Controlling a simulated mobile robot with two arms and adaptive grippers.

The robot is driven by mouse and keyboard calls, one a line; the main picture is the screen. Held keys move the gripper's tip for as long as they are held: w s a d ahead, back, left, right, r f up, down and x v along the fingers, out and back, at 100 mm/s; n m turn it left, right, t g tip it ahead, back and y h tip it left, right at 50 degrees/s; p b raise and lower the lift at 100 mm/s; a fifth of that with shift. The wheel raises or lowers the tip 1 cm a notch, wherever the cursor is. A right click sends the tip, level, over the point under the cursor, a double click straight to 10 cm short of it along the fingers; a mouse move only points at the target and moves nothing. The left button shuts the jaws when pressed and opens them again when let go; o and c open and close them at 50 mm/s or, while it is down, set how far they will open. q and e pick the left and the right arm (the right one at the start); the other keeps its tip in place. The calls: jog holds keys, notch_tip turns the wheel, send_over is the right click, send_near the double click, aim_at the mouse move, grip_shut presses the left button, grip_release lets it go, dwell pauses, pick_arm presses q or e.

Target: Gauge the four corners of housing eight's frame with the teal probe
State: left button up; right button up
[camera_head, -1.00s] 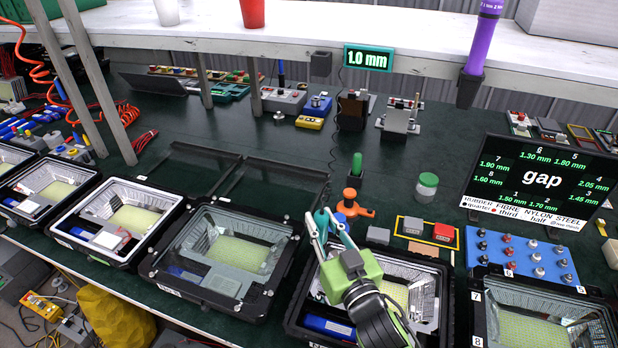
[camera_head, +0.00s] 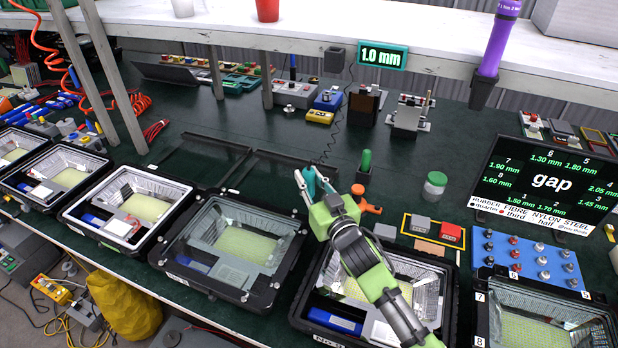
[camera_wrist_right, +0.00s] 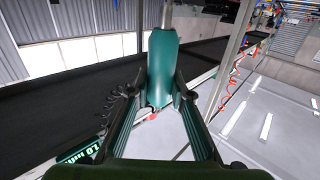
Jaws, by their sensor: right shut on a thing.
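My right gripper (camera_head: 314,190) is shut on the teal probe (camera_head: 310,181), above the back left corner of an open floodlight housing (camera_head: 445,318). The probe (camera_wrist_right: 163,68) also shows between the fingers in the right wrist view, with a coiled cord beside it. My arm covers part of that housing, and I cannot read its number for sure. The probe's tip is too small to tell whether it touches anything. A teal display (camera_head: 380,56) on the shelf edge reads 1.0 mm. My left gripper is not in view.
A gap screen (camera_head: 548,182) lists numbered readings at the right. A blue tray of knobs (camera_head: 490,262) lies below it. A glass-covered housing (camera_head: 170,256) stands to the left. An orange holder (camera_head: 366,207) and a green-lidded jar (camera_head: 435,186) stand behind.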

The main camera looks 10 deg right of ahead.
jog(key=shift+f+b, duration=2.25)
jog(key=shift+f, duration=0.6)
jog(key=shift+f+b, duration=0.4)
jog(key=shift+f, duration=0.3)
jog(key=shift+s+f, duration=0.1)
jog(key=shift+f, duration=0.1)
jog(key=shift+r, duration=0.1)
notch_tip(320, 180, up, 6)
jog(key=p, duration=0.6)
dwell(0.9)
